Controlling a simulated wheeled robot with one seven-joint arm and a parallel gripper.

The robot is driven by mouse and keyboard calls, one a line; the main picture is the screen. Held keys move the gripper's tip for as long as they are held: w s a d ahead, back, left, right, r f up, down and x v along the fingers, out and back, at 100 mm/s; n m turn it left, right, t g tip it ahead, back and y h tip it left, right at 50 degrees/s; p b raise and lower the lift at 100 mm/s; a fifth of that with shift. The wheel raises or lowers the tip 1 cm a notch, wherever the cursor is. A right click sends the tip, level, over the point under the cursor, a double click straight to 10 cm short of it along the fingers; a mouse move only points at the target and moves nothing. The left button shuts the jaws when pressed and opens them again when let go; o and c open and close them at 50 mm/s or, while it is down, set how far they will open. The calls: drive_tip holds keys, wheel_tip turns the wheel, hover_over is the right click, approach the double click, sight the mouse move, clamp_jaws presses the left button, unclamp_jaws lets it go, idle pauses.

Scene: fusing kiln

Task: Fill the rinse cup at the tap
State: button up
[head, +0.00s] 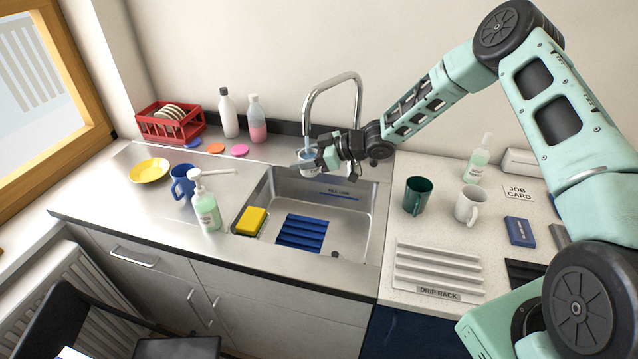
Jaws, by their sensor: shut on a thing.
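My gripper (318,160) is shut on a small pale cup (308,154), which I take to be the rinse cup, above the back of the sink. The cup looks roughly upright, just under the spout of the chrome tap (359,101). A short bluish streak shows between spout and cup; I cannot tell if it is running water. The cup's inside and level are too small to read. The steel sink (362,232) has a blue line marked on its back wall, with small lettering above it.
A blue ribbed mat (301,233) and a yellow sponge (250,220) are in the sink. A soap pump bottle (207,210) and blue mug (183,186) stand left. Green (417,196) and white (468,205) mugs stand right, behind the drip rack (438,270). The left worktop front is clear.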

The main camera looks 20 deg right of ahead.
drive_tip(key=s+b, duration=0.1)
drive_tip(key=s, duration=0.9)
idle(0.6)
